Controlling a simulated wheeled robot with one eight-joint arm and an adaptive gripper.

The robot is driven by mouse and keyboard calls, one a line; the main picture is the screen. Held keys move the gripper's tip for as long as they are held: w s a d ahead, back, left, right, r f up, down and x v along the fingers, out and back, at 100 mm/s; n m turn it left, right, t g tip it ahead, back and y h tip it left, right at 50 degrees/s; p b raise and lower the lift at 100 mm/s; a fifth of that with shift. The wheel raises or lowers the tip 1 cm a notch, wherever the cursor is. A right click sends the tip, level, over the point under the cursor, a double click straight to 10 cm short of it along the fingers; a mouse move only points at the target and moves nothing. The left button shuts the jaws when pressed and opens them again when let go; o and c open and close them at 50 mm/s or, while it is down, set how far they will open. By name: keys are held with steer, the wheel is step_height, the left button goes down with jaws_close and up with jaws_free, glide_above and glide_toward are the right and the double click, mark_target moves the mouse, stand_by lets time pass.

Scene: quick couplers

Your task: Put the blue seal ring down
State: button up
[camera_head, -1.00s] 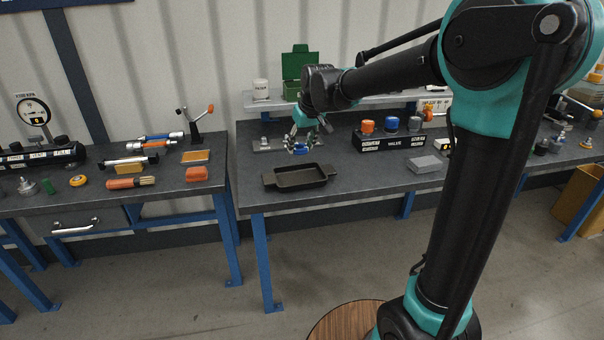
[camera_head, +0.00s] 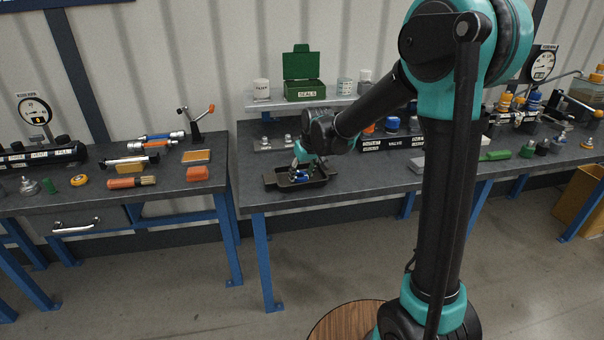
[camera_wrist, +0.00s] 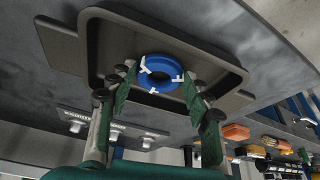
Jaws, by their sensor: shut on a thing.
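The blue seal ring (camera_wrist: 161,73) shows in the wrist view between the fingertips of my gripper (camera_wrist: 158,85), with pale marks on its face. It also shows as a small blue shape in the head view (camera_head: 299,176). My gripper (camera_head: 301,168) is shut on the ring and points down over the black tray (camera_head: 276,185). In the wrist view the tray (camera_wrist: 100,50) lies behind the ring. I cannot tell whether the ring touches the tray floor. My fingers hide part of the tray in the head view.
A green SEALS box (camera_head: 304,91) stands open on the back shelf beside a white cup (camera_head: 261,89). The bench front beside the tray is clear.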

steer(key=shift+f, duration=0.15)
steer(key=o, duration=1.3)
steer(key=v, duration=1.2)
steer(key=s+d+f+m, duration=0.2)
steer(key=s+d+f, duration=0.3)
steer(key=s+d, duration=0.2)
steer(key=s+d+f+m+h, duration=0.1)
steer(key=s+d+f+m, duration=0.1)
steer(key=s+d+f, duration=0.4)
steer(key=s+d+f+m+h, duration=0.1)
steer(key=s+d+f+m, duration=0.1)
steer(key=s+d+f, duration=0.4)
steer(key=shift+s+d, duration=0.8)
steer(key=shift+d, duration=0.2)
steer(key=shift+s+d, duration=0.75)
steer(key=shift+d, duration=0.25)
